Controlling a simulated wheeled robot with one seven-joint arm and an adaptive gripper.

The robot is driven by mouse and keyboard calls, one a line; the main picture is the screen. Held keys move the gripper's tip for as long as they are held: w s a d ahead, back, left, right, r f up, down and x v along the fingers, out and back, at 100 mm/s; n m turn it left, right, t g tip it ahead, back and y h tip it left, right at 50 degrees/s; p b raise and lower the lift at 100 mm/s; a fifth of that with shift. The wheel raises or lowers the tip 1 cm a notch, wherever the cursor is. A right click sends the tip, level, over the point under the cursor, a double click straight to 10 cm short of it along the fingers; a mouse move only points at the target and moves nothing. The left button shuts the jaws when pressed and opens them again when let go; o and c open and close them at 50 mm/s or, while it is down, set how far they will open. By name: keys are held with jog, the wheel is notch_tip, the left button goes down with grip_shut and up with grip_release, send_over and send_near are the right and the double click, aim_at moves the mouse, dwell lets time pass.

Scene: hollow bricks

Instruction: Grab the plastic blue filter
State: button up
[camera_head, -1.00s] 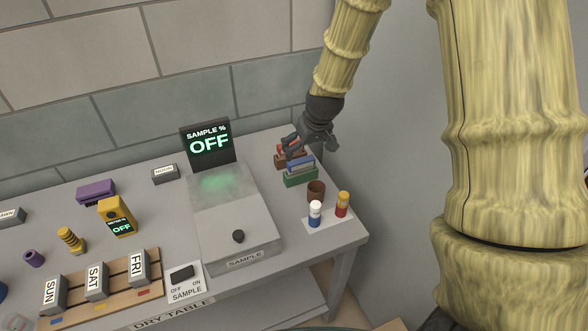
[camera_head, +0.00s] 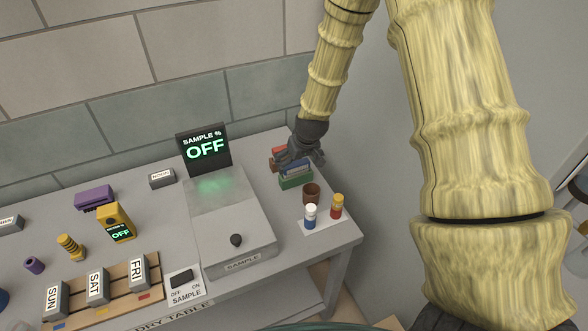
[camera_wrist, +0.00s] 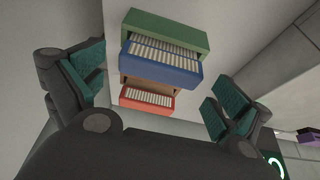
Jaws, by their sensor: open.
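The blue filter (camera_wrist: 162,62) is a flat block with a pale ribbed face. In the wrist view it lies between a green filter (camera_wrist: 165,30) and a red-orange one (camera_wrist: 147,99), with a brown piece (camera_wrist: 150,83) partly hidden among them. In the head view the blue filter (camera_head: 294,167) shows just above the green one, partly covered by my gripper. My gripper (camera_head: 304,160) is over the stack at the table's right back. In the wrist view its open fingers (camera_wrist: 155,88) stand left and right of the stack, with nothing between them in contact.
A brown cup (camera_head: 311,193), a white-and-blue bottle (camera_head: 310,215) and a red-and-yellow bottle (camera_head: 337,205) stand in front of the stack. The sample machine (camera_head: 230,215) with its OFF display (camera_head: 204,148) is to the left. The wall is behind.

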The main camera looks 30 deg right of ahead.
jog(key=shift+x, duration=1.1)
jog(key=c, duration=0.9)
jog(key=shift+r, duration=0.1)
